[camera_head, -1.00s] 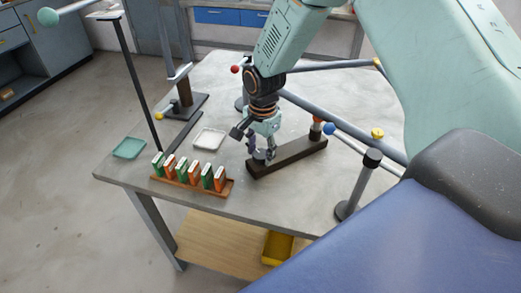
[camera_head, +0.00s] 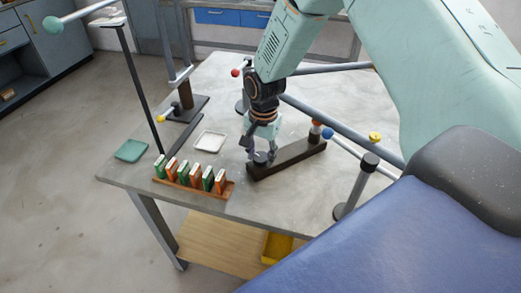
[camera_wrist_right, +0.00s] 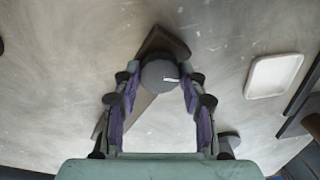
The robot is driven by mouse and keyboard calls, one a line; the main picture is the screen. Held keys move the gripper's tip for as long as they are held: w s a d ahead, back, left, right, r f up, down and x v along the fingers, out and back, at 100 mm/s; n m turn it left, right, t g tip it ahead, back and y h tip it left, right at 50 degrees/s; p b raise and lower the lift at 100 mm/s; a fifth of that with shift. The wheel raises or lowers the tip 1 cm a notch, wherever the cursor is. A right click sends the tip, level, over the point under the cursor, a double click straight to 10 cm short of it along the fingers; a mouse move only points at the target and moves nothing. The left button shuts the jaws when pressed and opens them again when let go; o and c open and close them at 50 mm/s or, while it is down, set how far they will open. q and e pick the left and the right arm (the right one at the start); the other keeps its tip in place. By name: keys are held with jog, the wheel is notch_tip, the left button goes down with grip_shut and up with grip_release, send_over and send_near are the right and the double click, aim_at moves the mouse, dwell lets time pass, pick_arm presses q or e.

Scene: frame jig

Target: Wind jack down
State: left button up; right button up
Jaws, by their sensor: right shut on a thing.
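A dark bar-shaped base (camera_head: 290,157) lies slantwise on the table, with a round grey knob (camera_head: 261,157) on its near left end. In the right wrist view the knob (camera_wrist_right: 159,75) shows from above as a grey disc with a short white mark towards its right side. My right gripper (camera_head: 259,153) points down and is shut on the knob, with one purple-padded finger on each side. A post with an orange-red band (camera_head: 315,130) stands at the bar's far right end. My left gripper is not in view.
A rack of green and orange blocks (camera_head: 193,186) stands near the table's front edge. A white tray (camera_head: 210,140) and a green tray (camera_head: 131,150) lie left of the gripper. Grey frame rods (camera_head: 340,121) cross behind and right, with an upright post (camera_head: 357,185).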

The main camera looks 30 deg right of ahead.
jog(key=n, duration=0.2)
jog(key=n+p, duration=0.1)
jog(key=n, duration=0.1)
jog(key=shift+w+d+r+n, duration=0.1)
jog(key=shift+r+n, duration=0.1)
jog(key=shift+n, duration=0.1)
jog(key=n, duration=0.4)
jog(key=shift+n+p, duration=0.3)
jog(key=shift+p, duration=0.1)
jog(key=n, duration=0.6)
jog(key=shift+w+d, duration=0.1)
jog(key=n+b, duration=0.1)
jog(key=n, duration=0.5)
jog(key=shift+w+g, duration=0.15)
jog(key=shift+g, duration=0.15)
jog(key=shift+n, duration=0.4)
jog(key=o, duration=1.1)
jog(key=shift+s, duration=0.2)
jog(key=shift+o, duration=0.2)
jog(key=shift+f, duration=0.1)
